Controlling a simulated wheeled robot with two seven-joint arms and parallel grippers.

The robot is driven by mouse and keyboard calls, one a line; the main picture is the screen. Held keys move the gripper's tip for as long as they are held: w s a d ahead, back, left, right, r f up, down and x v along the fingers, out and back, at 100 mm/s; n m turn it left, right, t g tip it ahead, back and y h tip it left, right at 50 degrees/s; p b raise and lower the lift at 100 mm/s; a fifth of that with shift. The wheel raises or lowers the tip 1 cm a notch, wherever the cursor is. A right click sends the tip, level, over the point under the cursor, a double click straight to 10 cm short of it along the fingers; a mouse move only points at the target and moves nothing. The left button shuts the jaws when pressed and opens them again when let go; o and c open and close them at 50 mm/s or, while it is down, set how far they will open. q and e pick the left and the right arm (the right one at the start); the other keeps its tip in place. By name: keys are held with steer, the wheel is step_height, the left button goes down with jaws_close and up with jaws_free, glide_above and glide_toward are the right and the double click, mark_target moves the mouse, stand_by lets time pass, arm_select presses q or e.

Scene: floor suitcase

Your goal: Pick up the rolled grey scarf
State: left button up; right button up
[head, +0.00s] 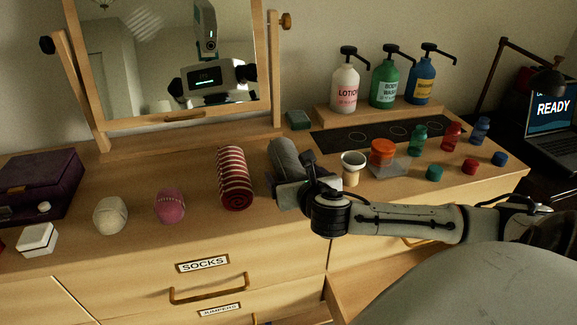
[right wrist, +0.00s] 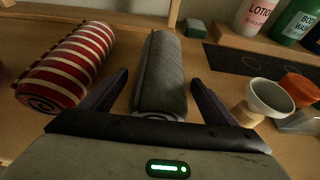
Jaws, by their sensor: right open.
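The rolled grey scarf (head: 285,156) lies on the wooden dresser top, just right of a red-and-white striped roll. In the right wrist view the scarf (right wrist: 162,75) points away from me, its near end between the two dark fingers. My right gripper (head: 290,184) is open at the near end of the scarf, one finger on each side. In the right wrist view the fingers of the gripper (right wrist: 158,92) stand apart from the scarf, with a gap on both sides. The gripper hides the scarf's near end in the head view. My left gripper is not in view.
The striped roll (head: 234,178) lies close on the left. A small cup (head: 352,168) and an orange-lidded jar (head: 383,151) stand to the right. Pink (head: 170,206) and cream (head: 110,215) rolled bundles lie further left. A mirror (head: 165,65) and pump bottles (head: 385,82) stand behind.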

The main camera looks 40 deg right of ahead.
steer(key=x, duration=0.3)
steer(key=shift+w+d, duration=0.1)
steer(key=shift+w, duration=0.2)
steer(key=shift+c, duration=0.3)
steer(key=c, duration=1.2)
steer(key=shift+o, duration=0.2)
